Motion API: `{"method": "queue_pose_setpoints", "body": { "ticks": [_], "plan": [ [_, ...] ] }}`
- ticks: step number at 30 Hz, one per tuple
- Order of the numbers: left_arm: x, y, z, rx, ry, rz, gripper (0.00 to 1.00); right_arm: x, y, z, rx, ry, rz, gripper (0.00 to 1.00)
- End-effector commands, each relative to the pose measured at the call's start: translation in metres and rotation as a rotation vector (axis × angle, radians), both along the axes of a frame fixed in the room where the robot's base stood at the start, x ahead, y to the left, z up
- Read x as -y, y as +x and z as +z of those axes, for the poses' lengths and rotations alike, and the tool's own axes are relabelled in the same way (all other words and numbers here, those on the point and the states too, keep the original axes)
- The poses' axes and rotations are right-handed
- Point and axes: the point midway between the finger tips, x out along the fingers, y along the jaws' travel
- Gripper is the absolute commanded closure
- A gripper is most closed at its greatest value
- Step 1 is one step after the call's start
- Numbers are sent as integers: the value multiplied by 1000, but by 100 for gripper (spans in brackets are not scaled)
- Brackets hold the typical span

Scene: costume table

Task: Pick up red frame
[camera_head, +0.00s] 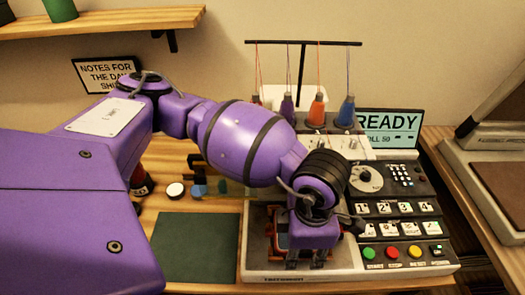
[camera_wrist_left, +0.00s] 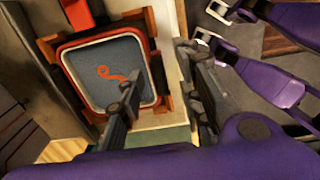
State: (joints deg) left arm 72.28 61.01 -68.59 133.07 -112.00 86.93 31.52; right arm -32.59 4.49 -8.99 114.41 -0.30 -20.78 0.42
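The red frame (camera_wrist_left: 98,37) is a rounded square holding grey cloth with a small orange squiggle; brown holders stand at its edges. In the head view the red frame (camera_head: 282,241) lies in the machine's front bay, mostly hidden by my left arm. My left gripper (camera_head: 308,264) points down over it. In the left wrist view my left gripper (camera_wrist_left: 158,66) is open. One finger overlaps the frame's lower right corner in the picture; the other is right of the frame. I cannot tell whether either touches it.
The machine has a key panel (camera_head: 398,208) right of my gripper and thread cones (camera_head: 317,111) behind it. A dark green mat (camera_head: 195,247) lies left of the machine. A small screen (camera_head: 390,127) stands at the back. A grey device (camera_head: 497,150) is at far right.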

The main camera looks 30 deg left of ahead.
Motion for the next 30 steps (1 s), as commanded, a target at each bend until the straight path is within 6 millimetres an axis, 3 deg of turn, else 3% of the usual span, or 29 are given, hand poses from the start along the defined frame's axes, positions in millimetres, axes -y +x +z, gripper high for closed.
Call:
{"method": "queue_pose_setpoints", "body": {
  "ticks": [4,11,23,30],
  "plan": [
    [0,0,0,-1,0,0,70,0,-1,-1,-2,0,0,100],
    [0,0,0,0,0,0,100,1,-6,-5,-14,-1,-1,100],
    [0,2,3,3,-1,-1,100,1,-11,-6,-23,-2,-3,100],
    [0,10,27,9,0,1,100,-1,2,11,5,3,-1,100]
  ]
}}
